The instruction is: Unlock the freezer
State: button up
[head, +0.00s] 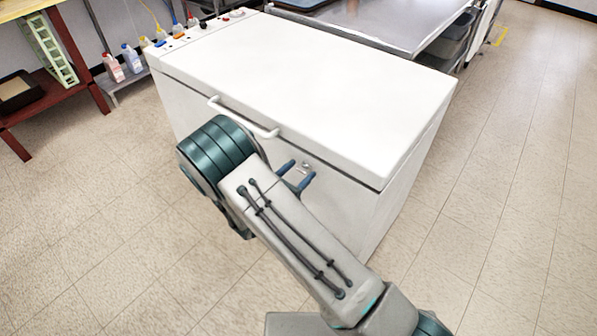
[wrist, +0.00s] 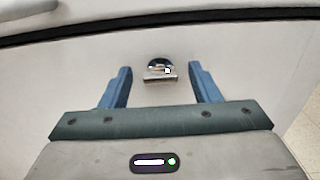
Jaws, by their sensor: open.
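The freezer (head: 300,85) is a white chest type with its lid down and a white bar handle (head: 243,118) on the lid's front edge. A small metallic lock (head: 306,166) is on the front face below the lid. In the wrist view the lock (wrist: 160,70) is a round silver piece with a flat tab sticking out at its lower side. My gripper (head: 296,174) is in front of the lock. In the wrist view its blue fingers (wrist: 160,86) are spread open, one on each side of the lock, with nothing between them touching. The exact gap to the front face is unclear.
A steel table (head: 370,22) stands behind the freezer. Bottles (head: 132,57) and a red-brown shelf unit (head: 60,92) are at the left. Small items (head: 178,30) lie along the freezer's far left edge. The tiled floor (head: 510,180) is clear to the right.

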jog(key=shift+w, duration=0.1)
jog(key=c, duration=1)
jog(key=shift+f+b, duration=0.1)
jog(key=shift+b, duration=0.2)
jog(key=m+b, duration=0.5)
jog(key=b, duration=0.1)
jog(key=m+b, duration=0.6)
jog(key=b, duration=0.1)
jog(key=m+b, duration=0.5)
jog(key=b, duration=0.2)
jog(key=shift+d+f+m, duration=0.25)
jog(key=shift+f+m, duration=0.05)
jog(key=shift+f, duration=0.1)
jog(key=shift+r+m+b, duration=0.15)
jog(key=shift+m+b, duration=0.45)
jog(key=shift+b, duration=0.35)
jog(key=shift+r, duration=0.1)
